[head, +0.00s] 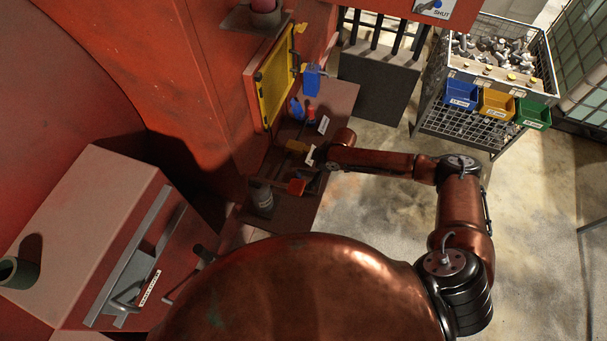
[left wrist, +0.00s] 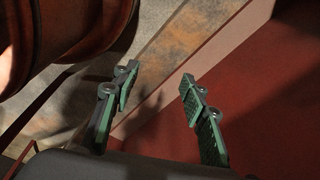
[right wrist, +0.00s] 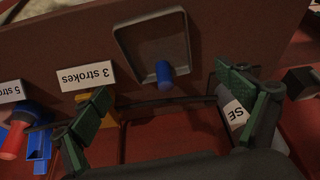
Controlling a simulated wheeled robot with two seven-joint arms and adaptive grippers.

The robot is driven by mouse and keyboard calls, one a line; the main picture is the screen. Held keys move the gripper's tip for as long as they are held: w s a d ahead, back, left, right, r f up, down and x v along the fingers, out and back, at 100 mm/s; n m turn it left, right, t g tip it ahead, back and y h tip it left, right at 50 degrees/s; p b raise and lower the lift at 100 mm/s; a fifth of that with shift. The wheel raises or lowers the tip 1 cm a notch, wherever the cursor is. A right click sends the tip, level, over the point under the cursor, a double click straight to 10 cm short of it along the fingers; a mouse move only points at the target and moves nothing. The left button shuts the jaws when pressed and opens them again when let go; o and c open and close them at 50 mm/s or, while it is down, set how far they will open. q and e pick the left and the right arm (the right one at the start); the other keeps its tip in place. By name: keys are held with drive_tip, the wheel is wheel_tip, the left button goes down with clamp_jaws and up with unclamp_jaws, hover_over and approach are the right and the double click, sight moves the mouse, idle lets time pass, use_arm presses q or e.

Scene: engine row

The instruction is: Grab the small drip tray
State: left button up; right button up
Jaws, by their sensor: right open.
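A square, grey-rimmed shallow tray (right wrist: 120,50) with a blue grip (right wrist: 164,72) lies on the brown shelf in the right wrist view; it looks like the small drip tray. In the head view that area of the shelf is partly hidden by my arm. My right gripper (right wrist: 168,112) is open and empty, its fingers spread on either side of the blue grip and short of it. In the head view the right gripper (head: 312,160) is over the shelf. My left gripper (left wrist: 162,100) is open and empty in the left wrist view, far from the tray.
The red engine wall stands left. A wire crate (head: 465,125) with bins is back right; floor between is clear.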

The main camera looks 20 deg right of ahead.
sight(307, 179)
drive_tip(key=x, duration=0.3)
drive_tip(key=shift+s+d+f+p, duration=0.1)
drive_tip(key=shift+s+f+p, duration=0.05)
drive_tip(key=shift+f+p, duration=0.25)
drive_tip(key=shift+x, duration=1.2)
drive_tip(key=shift+f, duration=0.3)
drive_tip(key=c, duration=1.3)
use_arm(q)
drive_tip(key=shift+s+r, duration=0.25)
drive_tip(key=shift+s, duration=0.55)
drive_tip(key=shift+s+r, duration=0.2)
drive_tip(key=shift+s, duration=0.6)
use_arm(e)
drive_tip(key=shift+r, duration=0.1)
drive_tip(key=shift+c, duration=0.2)
